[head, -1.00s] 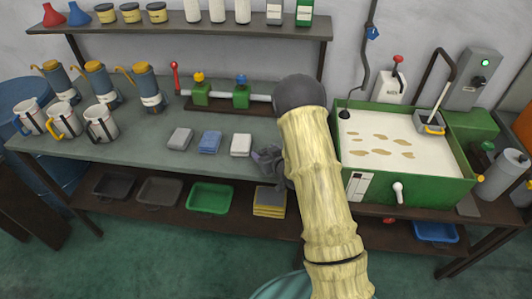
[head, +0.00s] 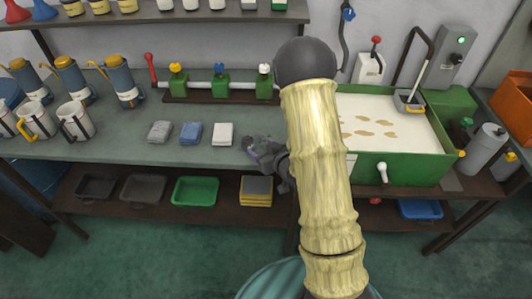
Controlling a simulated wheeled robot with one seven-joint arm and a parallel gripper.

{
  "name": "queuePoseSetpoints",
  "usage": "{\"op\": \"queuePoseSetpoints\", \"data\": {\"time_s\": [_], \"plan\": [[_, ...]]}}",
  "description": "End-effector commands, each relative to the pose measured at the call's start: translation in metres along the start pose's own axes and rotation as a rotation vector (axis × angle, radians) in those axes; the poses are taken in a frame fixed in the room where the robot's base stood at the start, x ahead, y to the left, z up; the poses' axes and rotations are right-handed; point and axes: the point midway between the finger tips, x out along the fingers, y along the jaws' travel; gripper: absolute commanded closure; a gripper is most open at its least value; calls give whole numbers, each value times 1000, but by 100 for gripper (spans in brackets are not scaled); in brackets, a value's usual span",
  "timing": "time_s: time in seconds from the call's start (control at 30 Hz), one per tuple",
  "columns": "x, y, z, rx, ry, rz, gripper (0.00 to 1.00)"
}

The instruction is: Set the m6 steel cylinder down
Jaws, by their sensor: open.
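My gripper (head: 262,150) is low over the front part of the grey-green bench top (head: 110,147), just right of the folded cloths. Its jaws are open, and my arm hides part of it. I cannot make out a steel cylinder at the jaws. No m6 marking is readable anywhere. A grey cylinder-shaped canister (head: 488,145) stands at the far right, well away from my gripper; I cannot tell whether it is the named one.
Grey, blue and white folded cloths (head: 191,133) lie left of my gripper. A valve manifold (head: 220,87) is behind them. Mugs (head: 76,121) and tall pots (head: 122,85) stand at left. A green-walled basin (head: 400,170) is at right. Trays (head: 195,190) sit on the lower shelf.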

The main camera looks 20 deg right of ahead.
Motion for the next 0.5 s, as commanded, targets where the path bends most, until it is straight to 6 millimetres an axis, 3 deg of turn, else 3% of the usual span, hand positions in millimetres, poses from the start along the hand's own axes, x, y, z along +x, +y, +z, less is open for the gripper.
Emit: {"op": "queuePoseSetpoints", "data": {"time_s": [0.17,0.5], "plan": [[-16,0,0,0,-1,1,39],[-17,0,0,-1,0,0,39]]}}
